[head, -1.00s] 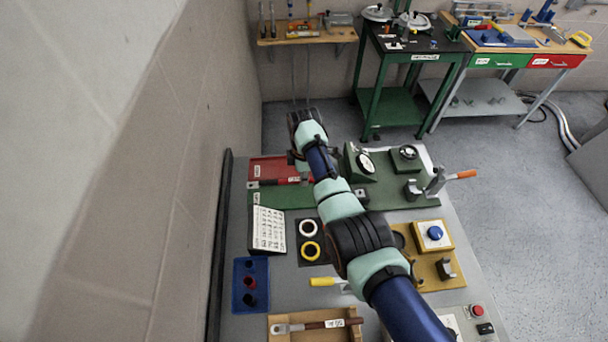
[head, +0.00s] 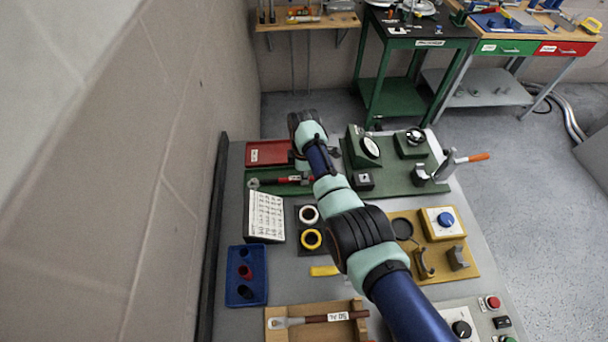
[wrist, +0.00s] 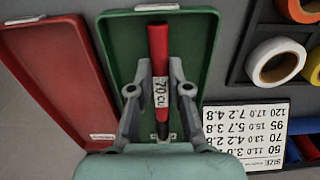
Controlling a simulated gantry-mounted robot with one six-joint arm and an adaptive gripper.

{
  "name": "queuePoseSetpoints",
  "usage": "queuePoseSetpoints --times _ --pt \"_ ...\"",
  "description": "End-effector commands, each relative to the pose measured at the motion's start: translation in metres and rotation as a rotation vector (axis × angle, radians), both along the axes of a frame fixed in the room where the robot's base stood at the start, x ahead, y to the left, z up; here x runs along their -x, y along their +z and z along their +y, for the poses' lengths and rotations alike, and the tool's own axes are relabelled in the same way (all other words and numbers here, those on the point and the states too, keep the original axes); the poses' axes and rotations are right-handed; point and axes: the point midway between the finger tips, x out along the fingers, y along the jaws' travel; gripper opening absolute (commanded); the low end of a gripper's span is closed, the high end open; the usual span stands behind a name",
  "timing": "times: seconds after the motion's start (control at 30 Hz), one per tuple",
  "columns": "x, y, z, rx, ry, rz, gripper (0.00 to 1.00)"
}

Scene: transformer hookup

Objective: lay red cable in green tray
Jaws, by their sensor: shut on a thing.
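The red cable (wrist: 158,50) is labelled "70 CU" and appears lengthwise within the outline of the green tray (wrist: 118,35) in the wrist view. My gripper (wrist: 160,90) is shut on the cable around its label. My gripper's fingers are hidden behind my arm in the head view.
A red tray (head: 269,153) lies beside the green one. A size chart (head: 265,215), tape rolls (head: 311,239) and a blue holder (head: 246,276) stand nearby. A wooden tray (head: 280,332) holds a cable marked "50 AL". Green gauge equipment (head: 364,146) stands right of my wrist.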

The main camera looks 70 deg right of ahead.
Motion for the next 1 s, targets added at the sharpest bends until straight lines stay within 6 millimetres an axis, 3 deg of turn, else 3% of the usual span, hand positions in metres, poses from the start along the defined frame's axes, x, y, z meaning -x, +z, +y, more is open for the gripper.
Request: queuePoseSetpoints --times 0.97,1.0 --pt "-0.0002 -0.0048 -0.0002 0.001 0.0 0.0 0.0" --pt "-0.0003 -0.0043 -0.0003 0.001 0.0 0.0 0.22"
